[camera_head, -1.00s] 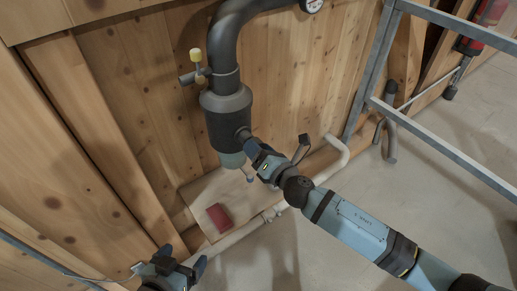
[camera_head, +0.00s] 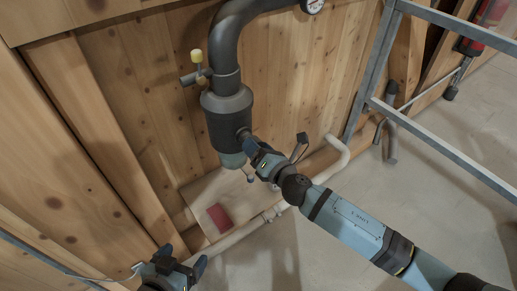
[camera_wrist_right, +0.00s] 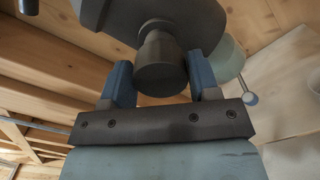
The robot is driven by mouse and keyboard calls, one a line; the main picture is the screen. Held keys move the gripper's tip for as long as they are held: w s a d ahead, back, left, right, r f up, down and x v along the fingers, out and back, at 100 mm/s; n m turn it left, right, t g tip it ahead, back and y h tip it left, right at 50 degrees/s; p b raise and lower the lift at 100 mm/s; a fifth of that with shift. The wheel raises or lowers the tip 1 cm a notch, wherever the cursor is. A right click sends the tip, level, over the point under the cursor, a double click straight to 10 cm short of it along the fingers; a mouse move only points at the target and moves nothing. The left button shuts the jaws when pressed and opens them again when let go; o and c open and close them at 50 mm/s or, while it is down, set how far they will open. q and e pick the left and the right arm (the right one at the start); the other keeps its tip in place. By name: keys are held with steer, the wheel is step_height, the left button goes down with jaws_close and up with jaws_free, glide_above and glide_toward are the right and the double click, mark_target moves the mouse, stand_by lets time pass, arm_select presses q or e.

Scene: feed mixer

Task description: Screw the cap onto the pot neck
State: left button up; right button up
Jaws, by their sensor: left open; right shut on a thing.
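The pot (camera_head: 228,115) is a dark grey cylinder hanging on a bent pipe by the wooden wall, with a pale green bowl (camera_head: 233,160) below it. In the right wrist view the pot (camera_wrist_right: 130,18) fills the top. A dark round cap (camera_wrist_right: 160,68) sits end-on at the narrower neck (camera_wrist_right: 160,38) on the pot's side; I cannot tell how far it is threaded. My right gripper (camera_head: 247,143) is shut on the cap, with a blue finger on each side of it. My left gripper (camera_head: 183,259) is open and empty, low at the left, apart from the pot.
A yellow-topped valve (camera_head: 198,62) sticks out left of the pot. A red block (camera_head: 219,218) lies on a board below. A pale pipe (camera_head: 245,232) runs along the wall's foot. A metal frame (camera_head: 440,135) stands at the right. The floor in front is clear.

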steer(key=shift+x, duration=1.2)
steer(key=o, duration=1.1)
steer(key=shift+c, duration=0.2)
steer(key=v, duration=1.4)
steer(key=shift+p, duration=0.45)
steer(key=shift+c, duration=0.2)
